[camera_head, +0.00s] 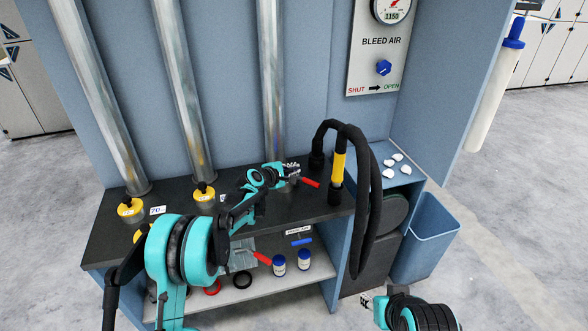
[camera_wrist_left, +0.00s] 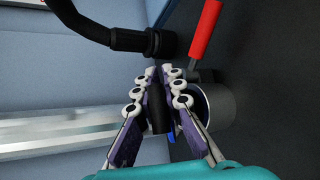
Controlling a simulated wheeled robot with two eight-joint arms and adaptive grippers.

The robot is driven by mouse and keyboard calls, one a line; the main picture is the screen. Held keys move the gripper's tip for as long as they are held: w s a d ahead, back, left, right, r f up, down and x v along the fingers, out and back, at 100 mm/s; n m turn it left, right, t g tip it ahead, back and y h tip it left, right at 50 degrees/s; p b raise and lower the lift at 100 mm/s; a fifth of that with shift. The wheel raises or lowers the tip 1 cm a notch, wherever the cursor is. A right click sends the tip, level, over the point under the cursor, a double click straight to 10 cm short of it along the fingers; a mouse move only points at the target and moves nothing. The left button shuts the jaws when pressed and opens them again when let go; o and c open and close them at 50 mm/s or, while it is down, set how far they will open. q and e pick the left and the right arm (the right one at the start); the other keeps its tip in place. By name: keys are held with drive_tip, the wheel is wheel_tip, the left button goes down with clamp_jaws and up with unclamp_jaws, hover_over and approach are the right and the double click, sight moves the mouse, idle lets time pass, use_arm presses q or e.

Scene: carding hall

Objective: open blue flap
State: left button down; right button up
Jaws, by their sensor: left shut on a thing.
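My left gripper (camera_head: 291,171) is at the foot of the third metal pipe (camera_head: 272,90), above the dark bench top. In the left wrist view its fingers (camera_wrist_left: 156,92) are shut on a narrow dark piece (camera_wrist_left: 158,115). A small sliver of blue (camera_wrist_left: 172,132), perhaps part of the blue flap, shows beside the right finger; the rest is hidden by the gripper. A grey metal cylinder (camera_wrist_left: 222,108) lies just behind that finger. A red handle (camera_head: 309,182) sticks out right of the gripper. My right gripper (camera_head: 366,300) is low at the bottom right, away from the bench; its opening is unclear.
A black hose (camera_head: 364,220) with a yellow band arches right of the left gripper. Yellow-capped fittings (camera_head: 131,207) stand at the other pipes. The lower shelf (camera_head: 240,292) holds blue-lidded jars (camera_head: 304,260). A blue bin (camera_head: 430,245) stands right. A bleed-air panel (camera_head: 376,45) hangs above.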

use_arm(q)
drive_tip(key=shift+w+r, duration=0.1)
idle(0.4)
drive_tip(key=c, duration=1.7)
unclamp_jaws()
drive_tip(key=v, duration=1.2)
drive_tip(key=shift+w+r, duration=0.1)
drive_tip(key=shift+r, duration=0.05)
